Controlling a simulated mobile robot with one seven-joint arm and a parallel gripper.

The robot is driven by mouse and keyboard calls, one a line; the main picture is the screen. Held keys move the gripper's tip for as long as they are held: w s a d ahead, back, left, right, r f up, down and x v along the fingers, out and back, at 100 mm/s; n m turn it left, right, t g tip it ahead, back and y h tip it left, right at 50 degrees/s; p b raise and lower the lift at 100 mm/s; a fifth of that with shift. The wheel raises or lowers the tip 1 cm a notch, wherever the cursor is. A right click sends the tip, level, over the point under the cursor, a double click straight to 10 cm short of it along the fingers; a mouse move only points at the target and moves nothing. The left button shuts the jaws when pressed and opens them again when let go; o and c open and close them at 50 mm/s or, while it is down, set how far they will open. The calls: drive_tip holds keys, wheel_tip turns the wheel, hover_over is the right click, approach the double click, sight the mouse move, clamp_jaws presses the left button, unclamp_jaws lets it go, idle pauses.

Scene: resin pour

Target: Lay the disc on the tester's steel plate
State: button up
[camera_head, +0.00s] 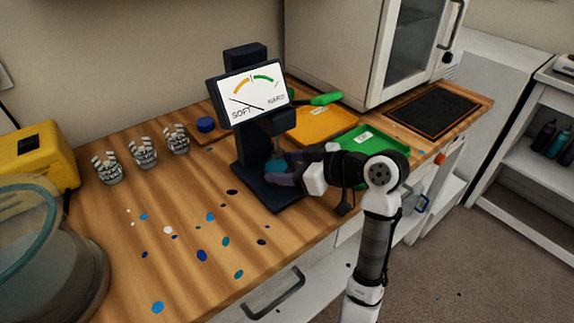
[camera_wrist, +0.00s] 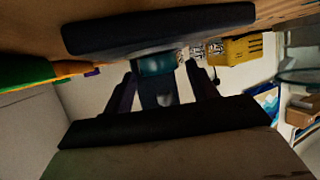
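The dark hardness tester (camera_head: 246,135) stands on the bench, its dial reading from SOFT to HARD. Its base plate (camera_head: 262,193) also shows as a dark slab across the top of the wrist view (camera_wrist: 90,36), which is upside down. The teal disc (camera_wrist: 156,65) appears against the plate, below the tester's head; a little of it shows in the head view (camera_head: 275,165). My gripper (camera_wrist: 162,66) reaches in from the right with its two fingers on either side of the disc. A narrow gap shows beside one fingertip, so it looks slightly open. Exact contact is hard to see.
An orange tray (camera_head: 318,124) and a green tray (camera_head: 384,143) lie behind my arm. A yellow box (camera_head: 36,160) is far left. The spotted front bench is mostly clear.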

drive_tip(key=shift+o, duration=0.6)
drive_tip(key=shift+r, duration=0.3)
drive_tip(key=v, duration=1.2)
drive_tip(key=shift+r+b, duration=0.4)
drive_tip(key=shift+b, duration=0.05)
